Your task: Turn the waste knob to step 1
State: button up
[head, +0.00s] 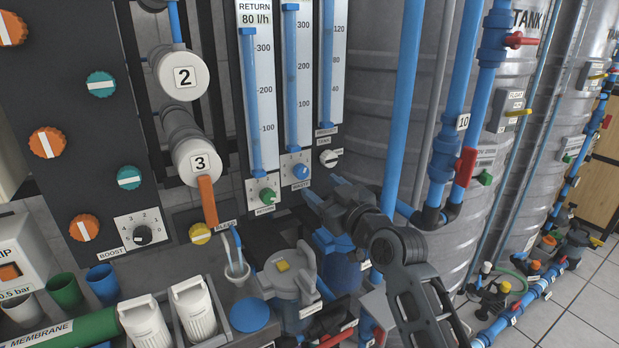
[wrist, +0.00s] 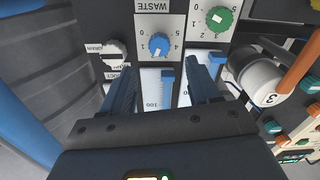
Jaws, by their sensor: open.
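The waste knob (head: 298,172) is a small blue dial below the middle flow tube in the head view, with a WASTE label under it. It shows larger in the wrist view (wrist: 159,44), where the panel looks upside down and numbers ring the knob. A pale pointer mark is on the knob, but I cannot tell its exact step. My gripper (head: 322,189) is open and empty, just to the lower right of the knob in the head view. In the wrist view its two fingers (wrist: 164,68) are spread, pointing toward the panel, with the knob between and beyond their tips.
A green knob (head: 267,195) and a white knob (head: 329,158) flank the waste knob. An orange-handled valve (head: 207,200) stands at the left. A vertical blue pipe (head: 404,100) rises close on the right. A grey filter housing (head: 290,275) stands below.

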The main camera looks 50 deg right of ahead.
aim_at(304, 173)
jog(key=p+x, duration=0.1)
jog(key=x, duration=0.6)
jog(key=shift+w+d, duration=0.1)
jog(key=shift+w, duration=0.3)
jog(key=c, duration=1)
jog(key=shift+c, duration=0.2)
jog(key=m+p, duration=0.1)
jog(key=m, duration=0.3)
jog(key=shift+m, duration=0.3)
jog(key=shift+d+m+p, duration=0.1)
jog(key=shift+m+p, duration=0.75)
jog(key=shift+m, duration=1.15)
